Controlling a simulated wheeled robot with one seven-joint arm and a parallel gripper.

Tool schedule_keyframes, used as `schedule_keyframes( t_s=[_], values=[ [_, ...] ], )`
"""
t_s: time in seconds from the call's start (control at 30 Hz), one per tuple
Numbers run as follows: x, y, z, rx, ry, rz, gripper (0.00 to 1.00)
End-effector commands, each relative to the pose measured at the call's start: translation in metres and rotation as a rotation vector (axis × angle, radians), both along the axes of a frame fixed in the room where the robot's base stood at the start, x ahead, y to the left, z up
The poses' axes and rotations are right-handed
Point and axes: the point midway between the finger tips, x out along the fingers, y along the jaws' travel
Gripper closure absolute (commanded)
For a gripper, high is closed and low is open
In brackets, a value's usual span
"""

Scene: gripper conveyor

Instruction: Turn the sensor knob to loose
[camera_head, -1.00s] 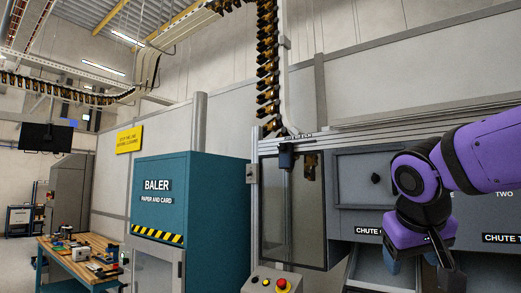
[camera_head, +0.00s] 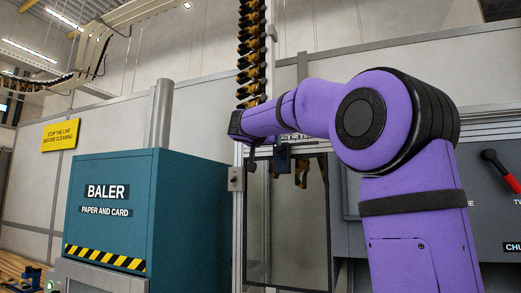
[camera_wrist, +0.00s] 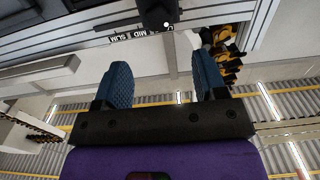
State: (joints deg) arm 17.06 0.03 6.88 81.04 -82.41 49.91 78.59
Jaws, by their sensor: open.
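The block covers part of the strip, so the knob's setting cannot be told. My gripper (camera_wrist: 163,76) is open, with two blue ribbed fingers spread apart and nothing between them. The block lies beyond the fingertips, apart from them.
A metal frame post (camera_head: 239,215) and a glass panel (camera_head: 287,220) stand below the sensor. A teal baler (camera_head: 160,220) is at left. A red-handled lever (camera_head: 500,170) is on the grey chute cabinet at right. A chain of brown-and-yellow grippers (camera_head: 251,50) runs overhead.

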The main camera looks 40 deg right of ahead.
Motion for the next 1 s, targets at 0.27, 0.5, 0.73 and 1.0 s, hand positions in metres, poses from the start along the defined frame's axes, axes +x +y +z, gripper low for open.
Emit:
schedule_keyframes(
  t_s=[0.27,0.5,0.73,1.0],
  values=[
    [0.017,-0.030,-0.001,0.001,-0.001,-0.004,0.35],
    [0.038,-0.066,-0.001,0.001,-0.001,-0.003,0.35],
    [0.051,-0.087,0.000,0.000,0.000,-0.001,0.35],
    [0.054,-0.092,0.000,0.001,-0.001,0.000,0.35]
  ],
)
